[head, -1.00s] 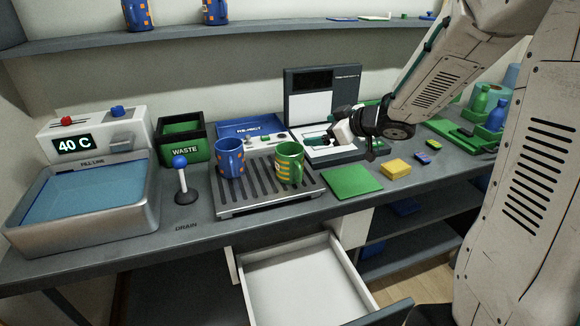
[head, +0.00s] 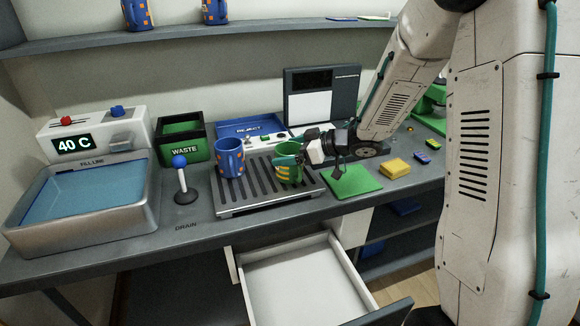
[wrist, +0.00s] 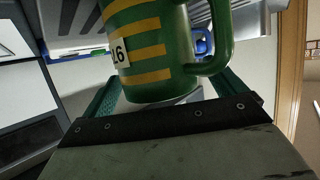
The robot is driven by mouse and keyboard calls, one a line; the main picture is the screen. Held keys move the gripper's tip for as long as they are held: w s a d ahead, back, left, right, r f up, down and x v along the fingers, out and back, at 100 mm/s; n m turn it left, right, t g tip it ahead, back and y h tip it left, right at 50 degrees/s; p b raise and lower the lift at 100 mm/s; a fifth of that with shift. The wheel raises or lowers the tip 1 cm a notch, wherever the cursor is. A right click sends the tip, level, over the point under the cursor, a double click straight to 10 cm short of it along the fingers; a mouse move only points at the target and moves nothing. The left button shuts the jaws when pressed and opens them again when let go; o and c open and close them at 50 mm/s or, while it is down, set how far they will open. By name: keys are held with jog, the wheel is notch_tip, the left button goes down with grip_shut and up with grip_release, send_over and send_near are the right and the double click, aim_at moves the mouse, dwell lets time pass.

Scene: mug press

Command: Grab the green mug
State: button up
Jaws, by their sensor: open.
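The green mug (head: 287,169) with yellow stripes stands on the slatted drain rack (head: 230,208), to the right of a blue mug (head: 230,158) with orange squares. My gripper (head: 304,156) is open at the green mug's right side and partly covers it in the head view. In the wrist view the green mug (wrist: 150,50) fills the upper middle, with its handle on the right and a white label on the left. The teal fingers (wrist: 160,92) lie on either side of the mug's lower part. I cannot tell whether they touch it.
A green mat (head: 352,182) and a yellow sponge (head: 395,168) lie right of the rack. A blue-knobbed lever (head: 180,175) and water basin (head: 85,200) are left. An open white drawer (head: 300,280) juts out below the counter.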

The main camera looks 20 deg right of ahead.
jog(key=c, duration=1.4)
jog(key=shift+c, duration=1.3)
jog(key=shift+r, duration=0.15)
